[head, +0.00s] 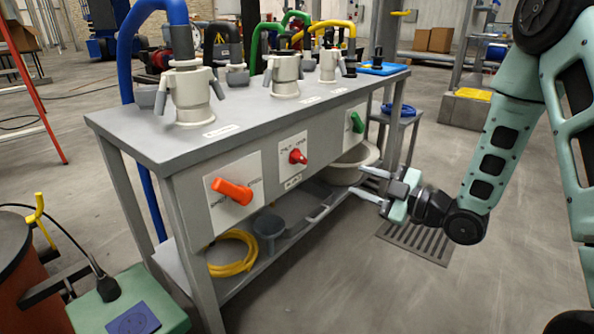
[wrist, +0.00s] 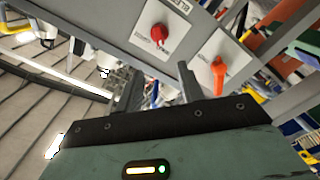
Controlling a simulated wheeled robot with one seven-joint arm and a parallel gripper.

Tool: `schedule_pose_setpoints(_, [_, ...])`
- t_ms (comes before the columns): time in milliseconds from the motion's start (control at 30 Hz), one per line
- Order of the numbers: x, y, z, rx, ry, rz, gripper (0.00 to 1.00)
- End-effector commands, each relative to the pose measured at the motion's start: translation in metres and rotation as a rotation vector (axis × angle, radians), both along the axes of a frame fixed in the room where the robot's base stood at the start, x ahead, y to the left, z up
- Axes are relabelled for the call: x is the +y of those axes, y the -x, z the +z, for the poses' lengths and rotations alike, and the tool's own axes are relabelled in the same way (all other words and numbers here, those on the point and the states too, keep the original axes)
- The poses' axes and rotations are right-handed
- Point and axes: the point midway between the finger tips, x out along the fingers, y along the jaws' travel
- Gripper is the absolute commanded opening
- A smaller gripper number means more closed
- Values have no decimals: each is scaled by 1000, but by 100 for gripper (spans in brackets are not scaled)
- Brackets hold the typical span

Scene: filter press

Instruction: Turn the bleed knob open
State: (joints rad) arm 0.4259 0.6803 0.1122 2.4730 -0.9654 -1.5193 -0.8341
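Three knobs sit on white plates along the bench front: orange (head: 232,191), red (head: 298,156) and green (head: 357,122). The small label (head: 293,182) under the red knob seems to read "BLEED", but it is hard to make out. In the wrist view the red knob (wrist: 159,33) is above the fingers and the orange knob (wrist: 218,75) is to their right. My gripper (head: 364,183) is open and empty, pointing left at the right end of the bench, below and right of the red knob and apart from all the knobs.
The grey bench (head: 150,145) carries several pale hose couplings on top. A yellow hose (head: 232,262), a dark bucket (head: 270,230) and a pale basin (head: 352,165) are on or by its lower shelf. A floor grate (head: 415,243) lies under my gripper. The floor in front is clear.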

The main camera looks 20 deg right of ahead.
Motion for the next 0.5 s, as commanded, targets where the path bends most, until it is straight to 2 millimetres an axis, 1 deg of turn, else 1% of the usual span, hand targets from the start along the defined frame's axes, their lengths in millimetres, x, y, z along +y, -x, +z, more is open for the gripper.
schedule_pose_setpoints(167, [19, -23, 0, -3, 0, 4, 38])
schedule_pose_setpoints(500, [61, -81, -1, -2, 0, 4, 38])
